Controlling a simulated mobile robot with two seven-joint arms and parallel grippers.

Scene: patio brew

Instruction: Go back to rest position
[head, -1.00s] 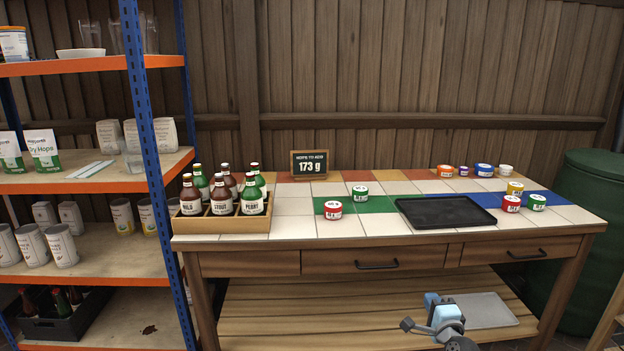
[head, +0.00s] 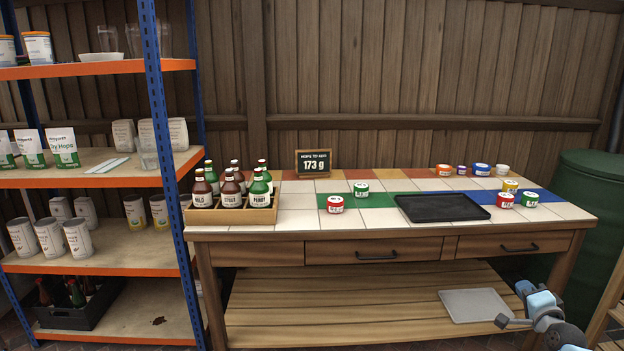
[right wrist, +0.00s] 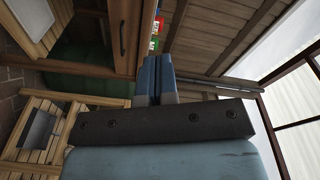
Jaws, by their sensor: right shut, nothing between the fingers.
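My right gripper (head: 513,304) shows at the lower right of the head view, in front of the table's right end. In the right wrist view its two blue fingers (right wrist: 157,80) are shut together with nothing between them. It is apart from the table and touches nothing that I can see. My left gripper is not in view.
The tiled table (head: 300,216) carries a wooden bottle crate (head: 232,216), a black tray (head: 442,207), a sign (head: 313,163) and several small tins. A grey tray (head: 474,306) lies on its lower shelf. Shelving (head: 100,260) stands left, a green barrel (head: 590,215) right.

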